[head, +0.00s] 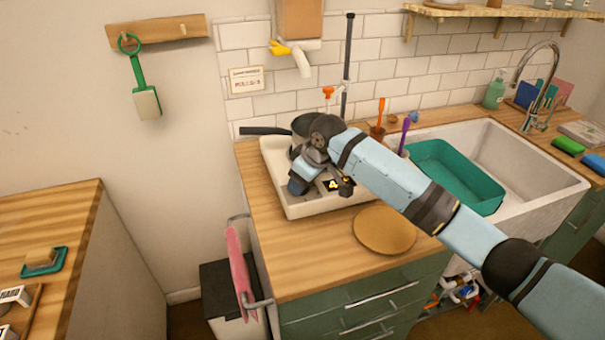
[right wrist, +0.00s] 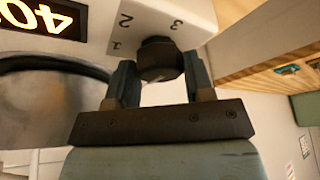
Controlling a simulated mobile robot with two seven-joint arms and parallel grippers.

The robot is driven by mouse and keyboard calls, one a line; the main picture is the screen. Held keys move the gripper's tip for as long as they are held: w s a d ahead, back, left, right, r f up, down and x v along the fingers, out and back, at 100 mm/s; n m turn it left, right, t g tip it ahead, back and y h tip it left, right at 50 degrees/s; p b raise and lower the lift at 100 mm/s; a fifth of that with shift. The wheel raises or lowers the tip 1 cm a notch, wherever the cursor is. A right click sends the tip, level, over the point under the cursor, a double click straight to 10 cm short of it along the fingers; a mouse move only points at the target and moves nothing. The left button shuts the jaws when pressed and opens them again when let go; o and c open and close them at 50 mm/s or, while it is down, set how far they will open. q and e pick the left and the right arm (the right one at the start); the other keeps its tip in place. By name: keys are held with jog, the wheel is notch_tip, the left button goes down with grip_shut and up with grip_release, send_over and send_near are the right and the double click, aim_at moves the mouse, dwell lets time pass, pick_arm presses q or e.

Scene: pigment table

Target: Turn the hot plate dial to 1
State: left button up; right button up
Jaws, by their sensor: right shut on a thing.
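The white hot plate (right wrist: 196,14) shows in the right wrist view with the printed numbers 1, 2 and 3 around its black dial (right wrist: 160,62). Its lit orange display (right wrist: 45,18) is partly cut off at the top left. My right gripper (right wrist: 158,78) is shut on the dial, with one finger on each side of it. I cannot tell which number the dial points to. In the head view my right gripper (head: 312,178) is over the hot plate area and hides much of it; the display (head: 335,184) shows beside it. My left gripper is not in view.
A dark pan (head: 262,131) with its handle to the left sits at the back of the hot plate area. A round wooden board (head: 385,230) lies in front on the counter. The sink (head: 535,170) with a green basin (head: 455,172) is to the right.

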jog(key=m+p, duration=0.2)
jog(key=p, duration=0.2)
jog(key=m+t+h+p, duration=0.1)
jog(key=m+p, duration=0.2)
jog(key=p, duration=0.1)
jog(key=m+h+p, duration=0.1)
jog(key=m+p, duration=0.1)
jog(key=p, duration=0.2)
jog(key=shift+s+a+r+m+t, duration=0.1)
jog(key=shift+a+r+m+t, duration=0.05)
jog(key=shift+r+m+t, duration=0.2)
jog(key=shift+f+m+h+p, duration=0.15)
jog(key=shift+m+h+p, duration=0.35)
jog(key=shift+m+p, duration=0.5)
pick_arm(q)
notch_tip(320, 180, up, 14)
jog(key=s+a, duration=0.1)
jog(key=shift+p, duration=0.45)
pick_arm(e)
jog(key=shift+f+m, duration=0.1)
jog(key=shift+m, duration=0.35)
jog(key=shift+h, duration=0.3)
jog(key=o, duration=0.9)
jog(key=shift+f, duration=0.1)
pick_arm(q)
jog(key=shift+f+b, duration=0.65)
pick_arm(e)
jog(key=v, duration=1.3)
jog(key=shift+s+r, duration=0.2)
jog(key=shift+r, duration=0.15)
